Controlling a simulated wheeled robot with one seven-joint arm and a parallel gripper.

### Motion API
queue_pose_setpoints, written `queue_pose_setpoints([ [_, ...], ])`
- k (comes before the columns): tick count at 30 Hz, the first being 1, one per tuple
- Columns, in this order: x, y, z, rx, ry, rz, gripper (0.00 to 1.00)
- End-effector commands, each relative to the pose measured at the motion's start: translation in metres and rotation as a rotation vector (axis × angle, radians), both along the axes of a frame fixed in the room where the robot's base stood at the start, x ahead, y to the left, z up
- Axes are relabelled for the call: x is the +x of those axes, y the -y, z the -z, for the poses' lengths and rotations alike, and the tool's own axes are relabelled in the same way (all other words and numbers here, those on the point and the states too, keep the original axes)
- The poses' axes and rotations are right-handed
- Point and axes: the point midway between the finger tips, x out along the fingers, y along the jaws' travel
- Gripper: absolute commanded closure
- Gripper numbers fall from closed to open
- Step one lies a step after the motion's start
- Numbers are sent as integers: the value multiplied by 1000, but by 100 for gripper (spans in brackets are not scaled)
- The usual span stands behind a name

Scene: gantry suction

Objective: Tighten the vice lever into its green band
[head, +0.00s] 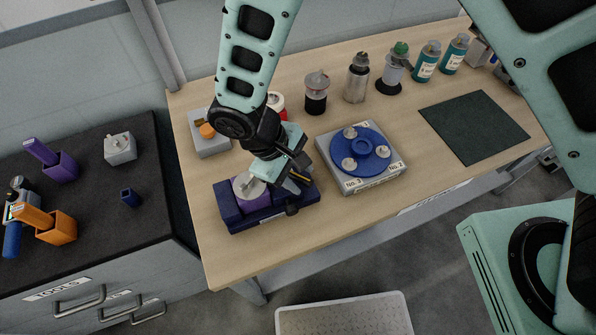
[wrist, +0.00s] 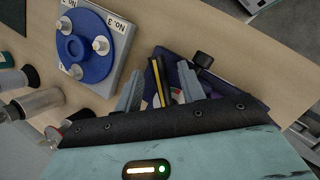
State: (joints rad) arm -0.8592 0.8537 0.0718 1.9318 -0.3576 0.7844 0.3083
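The dark blue vice (head: 240,222) stands at the table's front left, with a purple block (head: 250,203) in it and a pale metal piece on top. My gripper (head: 296,178) is over the vice's right part and hides some of it. In the wrist view my gripper (wrist: 160,85) is open, its two grey fingers apart. A black-and-yellow bar (wrist: 160,82) shows between them; I cannot tell if they touch it. A dark knob (wrist: 203,60), seemingly the lever's end, is outside the right finger. A white and red patch shows partly behind the fingers.
A grey block with a blue turntable (head: 375,170) stands right of the vice. A grey box with an orange knob (head: 208,131) is behind it. Several bottles and jars line the back. A dark mat (head: 473,126) is at the right. Table in front of the vice is clear.

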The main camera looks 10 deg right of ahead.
Motion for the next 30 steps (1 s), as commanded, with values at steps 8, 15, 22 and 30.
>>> queue_pose_setpoints([
  [8, 2, -7, -13, 3, 4, -1, 60],
  [15, 6, -29, -58, 6, 4, 0, 60],
  [22, 9, -51, -108, 5, 3, -1, 60],
  [30, 12, -69, -148, 2, 2, -1, 60],
])
